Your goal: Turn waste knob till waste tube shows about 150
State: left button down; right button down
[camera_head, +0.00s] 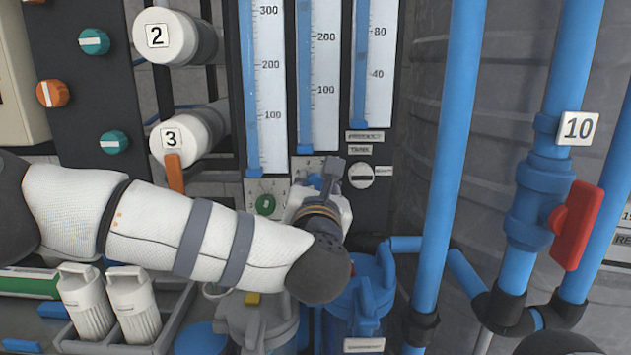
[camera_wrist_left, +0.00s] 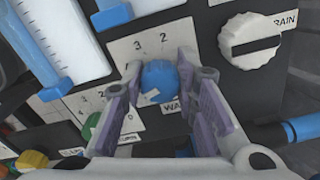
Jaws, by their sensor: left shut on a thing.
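My left gripper (camera_head: 322,185) is at the panel below the gauge tubes; in the wrist view its two purple-padded fingers (camera_wrist_left: 160,95) are closed on a blue knob (camera_wrist_left: 160,80). A partly covered label starting "WA" sits by the knob, and a white dial plate (camera_wrist_left: 140,45) with 3 and 2 is behind it. In the head view the wrist mostly hides the knob. The middle gauge tube (camera_head: 322,70) stands above it, with 100 and 200 on its scale. A blue strip runs up its left side past 200 to the picture's top edge; its upper end is not seen. My right gripper is out of view.
A white knob (camera_wrist_left: 252,40) labelled "...RAIN" is close to the right finger. A left gauge tube (camera_head: 270,90) and right gauge tube (camera_head: 378,60) flank the middle one. A green knob (camera_head: 265,204) is left of the gripper. Blue pipes (camera_head: 450,150) stand at right.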

pick_arm(q)
jog(key=m, duration=0.1)
jog(key=m+p, duration=0.2)
jog(key=m, duration=0.1)
jog(key=shift+r, duration=0.25)
jog(key=m+p, duration=0.1)
jog(key=m, duration=0.2)
jog(key=shift+d+f, duration=0.1)
jog(key=shift+f, duration=0.05)
jog(key=shift+m, duration=0.3)
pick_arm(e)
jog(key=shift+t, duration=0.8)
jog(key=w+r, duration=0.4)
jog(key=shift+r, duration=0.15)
pick_arm(q)
jog(key=shift+f+p, duration=0.15)
jog(key=shift+p, duration=0.15)
jog(key=c, duration=1.2)
grip_release()
jog(key=shift+c, duration=0.2)
